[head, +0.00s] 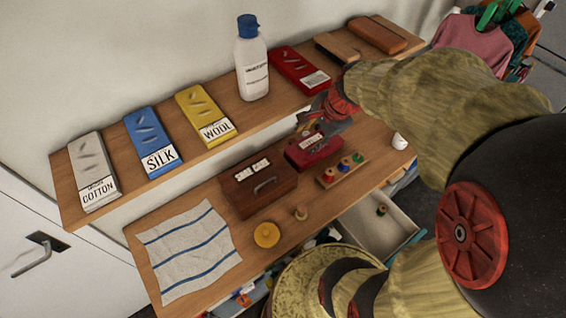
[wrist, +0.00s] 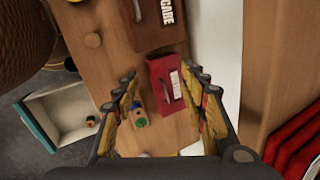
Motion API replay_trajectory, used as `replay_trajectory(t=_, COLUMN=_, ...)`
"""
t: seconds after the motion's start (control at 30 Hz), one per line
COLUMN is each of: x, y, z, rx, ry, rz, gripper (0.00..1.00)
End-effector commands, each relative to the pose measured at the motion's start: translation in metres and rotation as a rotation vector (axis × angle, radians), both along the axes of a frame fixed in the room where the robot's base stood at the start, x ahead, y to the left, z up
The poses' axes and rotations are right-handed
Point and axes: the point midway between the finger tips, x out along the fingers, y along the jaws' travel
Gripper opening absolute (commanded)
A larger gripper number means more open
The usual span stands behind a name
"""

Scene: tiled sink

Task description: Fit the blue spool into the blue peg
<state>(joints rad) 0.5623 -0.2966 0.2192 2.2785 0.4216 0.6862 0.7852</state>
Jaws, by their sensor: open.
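A small wooden board (head: 328,185) on the lower shelf bears a red, a blue (head: 345,166) and a green round piece in a row. I cannot tell whether the blue one is a bare peg or a peg with a spool. The board (wrist: 137,112) shows partly behind a finger in the wrist view, with blue and green pieces visible. A small dark spool (head: 382,209) lies in the open drawer; its colour is unclear, and it also shows in the wrist view (wrist: 91,121). My gripper (head: 304,124) is open and empty, above the red box (head: 318,153) beside the board.
The open white drawer (head: 362,228) sticks out below the shelf. A brown box with a handle (head: 258,187), a wooden knob (head: 301,212) and a yellow disc (head: 266,234) stand left of the board. The upper shelf holds a bottle (head: 252,65) and several coloured packets.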

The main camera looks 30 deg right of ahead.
Motion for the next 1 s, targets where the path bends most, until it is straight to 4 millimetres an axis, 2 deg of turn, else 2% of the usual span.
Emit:
replay_trajectory(t=0.03, x=-0.003, y=0.022, z=0.014, rx=-0.058, ry=-0.015, rz=0.138, gripper=0.43)
replay_trajectory(t=0.1, x=-0.011, y=0.045, z=0.029, rx=-0.136, ry=-0.029, rz=0.312, gripper=0.43)
replay_trajectory(t=0.27, x=-0.036, y=0.094, z=0.060, rx=-0.327, ry=-0.066, rz=0.718, gripper=0.43)
replay_trajectory(t=0.4, x=-0.067, y=0.129, z=0.084, rx=-0.520, ry=-0.103, rz=1.086, gripper=0.43)
replay_trajectory(t=0.5, x=-0.085, y=0.142, z=0.095, rx=-0.633, ry=-0.120, rz=1.282, gripper=0.43)
replay_trajectory(t=0.63, x=-0.100, y=0.150, z=0.102, rx=-0.724, ry=-0.131, rz=1.430, gripper=0.43)
replay_trajectory(t=1.0, x=-0.104, y=0.151, z=0.103, rx=-0.754, ry=-0.131, rz=1.479, gripper=0.43)
